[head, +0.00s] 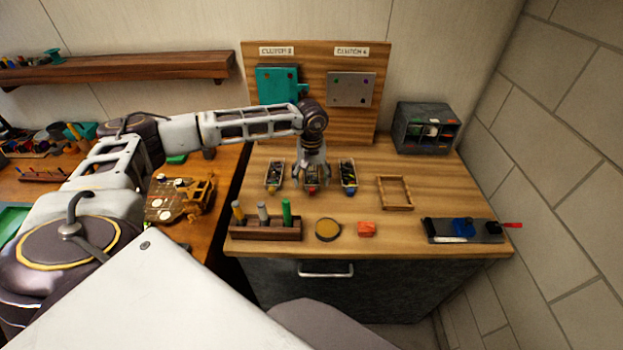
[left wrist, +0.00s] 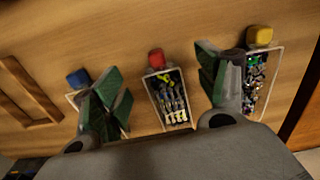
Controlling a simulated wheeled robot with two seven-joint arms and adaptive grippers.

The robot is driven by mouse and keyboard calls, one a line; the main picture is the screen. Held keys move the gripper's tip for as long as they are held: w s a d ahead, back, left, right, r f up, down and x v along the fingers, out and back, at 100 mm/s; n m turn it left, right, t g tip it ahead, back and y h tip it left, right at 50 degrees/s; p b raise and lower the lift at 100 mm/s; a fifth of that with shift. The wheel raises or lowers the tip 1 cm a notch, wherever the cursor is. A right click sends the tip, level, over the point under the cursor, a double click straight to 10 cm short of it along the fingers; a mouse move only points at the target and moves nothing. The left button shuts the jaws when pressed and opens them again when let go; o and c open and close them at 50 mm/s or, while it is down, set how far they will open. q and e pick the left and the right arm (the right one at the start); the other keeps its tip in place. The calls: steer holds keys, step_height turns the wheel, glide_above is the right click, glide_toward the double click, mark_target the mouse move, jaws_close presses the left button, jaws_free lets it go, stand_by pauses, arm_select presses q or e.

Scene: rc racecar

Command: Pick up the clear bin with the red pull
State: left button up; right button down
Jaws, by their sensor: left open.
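The clear bin with the red pull (left wrist: 168,98) lies between my left gripper's fingers in the left wrist view, holding small yellow and pale parts. Its red pull (left wrist: 156,58) faces away from the palm. In the head view the gripper mostly hides this bin, and the red pull shows low (head: 311,189). My left gripper (head: 311,179) points down over it, open, with gaps between its green-padded fingers (left wrist: 164,80) and the bin's sides. I cannot tell its exact height. My right gripper is not in view.
Similar bins flank it: one with a yellow pull (head: 274,175) on the left, one with a blue pull (head: 348,177) on the right. Nearer are a wooden peg holder (head: 265,229), a round dish (head: 327,229) and a red block (head: 367,229). A wooden frame (head: 395,192) lies right.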

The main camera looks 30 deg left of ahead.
mark_target(312, 188)
arm_select(q)
steer(key=shift+f, duration=0.25)
steer(key=shift+d+f+p, duration=0.15)
steer(key=shift+f+p, duration=0.6)
steer(key=shift+f, duration=1.6)
steer(key=c, duration=1.2)
